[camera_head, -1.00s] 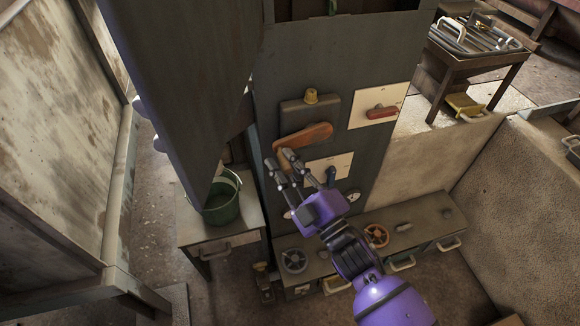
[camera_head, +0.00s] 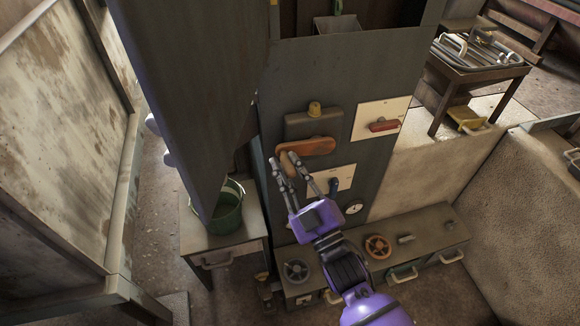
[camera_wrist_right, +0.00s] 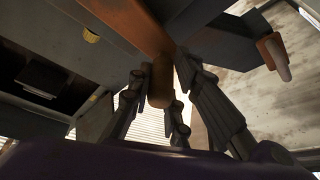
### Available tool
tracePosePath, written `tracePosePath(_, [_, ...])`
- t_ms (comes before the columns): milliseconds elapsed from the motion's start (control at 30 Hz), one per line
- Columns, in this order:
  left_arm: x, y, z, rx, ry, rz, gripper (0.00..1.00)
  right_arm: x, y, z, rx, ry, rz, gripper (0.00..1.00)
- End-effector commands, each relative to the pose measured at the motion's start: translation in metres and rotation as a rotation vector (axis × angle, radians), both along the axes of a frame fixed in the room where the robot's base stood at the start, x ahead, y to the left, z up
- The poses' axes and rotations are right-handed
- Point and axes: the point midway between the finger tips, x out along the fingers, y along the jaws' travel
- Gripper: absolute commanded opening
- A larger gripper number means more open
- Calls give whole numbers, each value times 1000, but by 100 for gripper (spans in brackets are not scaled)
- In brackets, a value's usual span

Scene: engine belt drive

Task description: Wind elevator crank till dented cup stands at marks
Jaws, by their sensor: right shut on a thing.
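The crank (camera_head: 318,145) is an orange-brown wooden arm on the front of a tall dark cabinet, below a grey block with a yellow knob. It lies nearly level. My right gripper (camera_head: 290,163) is at the crank's left end, shut on its peg grip. The wrist view shows the crank arm (camera_wrist_right: 140,25) overhead and its round grip (camera_wrist_right: 160,85) between my fingers. A grey box-shaped cup (camera_head: 337,25) shows in the opening at the cabinet's top, with a green bit above it. I cannot make out its dents or any marks beside it. My left gripper is not in view.
A red-handled switch (camera_head: 383,126) on a white plate and a dark blue lever (camera_head: 334,186) sit close by on the cabinet. Below is a low bench (camera_head: 440,222) with handwheels. A green bucket (camera_head: 226,210) stands on a side table at left.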

Motion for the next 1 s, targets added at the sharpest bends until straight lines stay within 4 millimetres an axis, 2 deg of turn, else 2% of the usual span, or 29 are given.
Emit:
tracePosePath(100, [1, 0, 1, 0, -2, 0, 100, 1, -1, 5, 2, -10, -2, 0])
tracePosePath(133, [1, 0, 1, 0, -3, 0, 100, 1, -1, 5, 2, -10, -2, 21])
tracePosePath(233, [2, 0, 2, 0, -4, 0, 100, 1, -1, 4, 1, -9, -2, 33])
tracePosePath(533, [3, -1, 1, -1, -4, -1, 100, 0, -1, 1, -1, -2, -1, 33])
tracePosePath(667, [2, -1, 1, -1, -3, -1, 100, -8, -6, -4, -2, 0, -1, 33])
tracePosePath(1000, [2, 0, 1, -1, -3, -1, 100, -65, -39, -26, -3, 0, -2, 33])
